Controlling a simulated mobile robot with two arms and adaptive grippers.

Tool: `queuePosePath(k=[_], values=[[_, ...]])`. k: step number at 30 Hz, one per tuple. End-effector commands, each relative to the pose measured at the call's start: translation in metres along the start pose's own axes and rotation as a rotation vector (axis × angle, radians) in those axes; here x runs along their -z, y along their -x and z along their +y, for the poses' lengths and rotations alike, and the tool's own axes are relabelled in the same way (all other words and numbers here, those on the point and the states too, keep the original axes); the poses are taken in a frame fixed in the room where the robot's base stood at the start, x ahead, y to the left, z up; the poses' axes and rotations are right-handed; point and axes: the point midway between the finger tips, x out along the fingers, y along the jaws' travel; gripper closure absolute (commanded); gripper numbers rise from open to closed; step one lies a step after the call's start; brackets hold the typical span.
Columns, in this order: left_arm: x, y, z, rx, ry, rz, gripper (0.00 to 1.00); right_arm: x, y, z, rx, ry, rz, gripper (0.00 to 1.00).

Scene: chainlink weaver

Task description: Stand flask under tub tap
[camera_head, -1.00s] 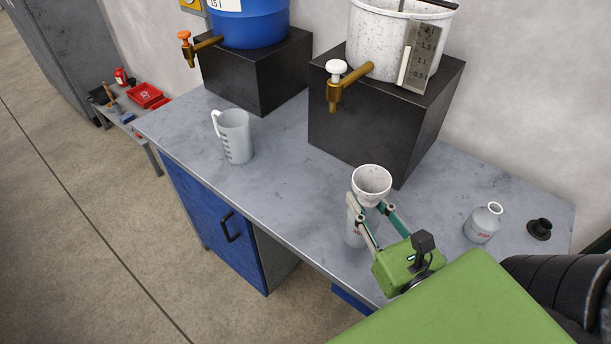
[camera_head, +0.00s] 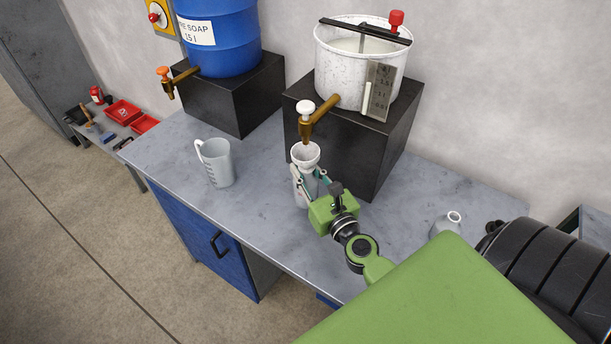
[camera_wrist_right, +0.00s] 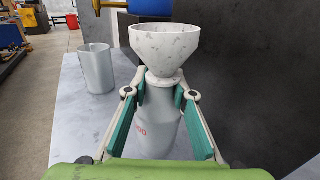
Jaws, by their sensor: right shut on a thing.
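My right gripper (camera_head: 310,180) is shut on a pale grey flask (camera_head: 301,192) with red lettering. A white speckled funnel (camera_head: 306,156) sits in the flask's mouth. In the right wrist view the green-padded fingers hold the flask (camera_wrist_right: 155,132) at its neck, just below the funnel (camera_wrist_right: 165,50). The flask is upright, its funnel close below the brass tap (camera_head: 320,112) with a white knob. That tap belongs to the white speckled tub (camera_head: 340,78) on a black block. I cannot tell whether the flask's base touches the bench. My left gripper is not in view.
A grey measuring jug (camera_head: 217,164) stands to the left on the bench (camera_head: 262,190). A blue barrel (camera_head: 232,50) with an orange-knobbed tap (camera_head: 166,78) stands behind it. The black block (camera_head: 345,140) rises close behind the flask. A second flask (camera_head: 447,222) is partly hidden at right.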

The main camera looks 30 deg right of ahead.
Motion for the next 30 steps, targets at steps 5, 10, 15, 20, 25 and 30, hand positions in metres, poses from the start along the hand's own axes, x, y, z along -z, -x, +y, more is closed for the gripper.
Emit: queuePosePath(k=[5, 10, 15, 20, 25, 30], values=[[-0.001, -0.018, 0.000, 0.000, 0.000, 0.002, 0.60, 0.021, -0.001, 0.000, -0.001, 0.003, -0.001, 1.00], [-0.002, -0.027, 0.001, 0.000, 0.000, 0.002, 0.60, 0.035, -0.001, 0.000, -0.001, 0.003, -0.002, 1.00], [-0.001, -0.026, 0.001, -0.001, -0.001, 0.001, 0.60, 0.034, 0.000, 0.000, 0.000, 0.000, -0.003, 1.00], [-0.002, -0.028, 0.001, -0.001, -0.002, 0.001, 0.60, 0.035, 0.000, 0.000, 0.000, 0.000, -0.002, 1.00], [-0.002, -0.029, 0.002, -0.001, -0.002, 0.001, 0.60, 0.037, 0.000, 0.000, 0.000, 0.000, -0.001, 0.59], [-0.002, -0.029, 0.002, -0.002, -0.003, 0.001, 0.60, 0.037, 0.000, 0.000, 0.000, 0.000, -0.001, 0.59]])
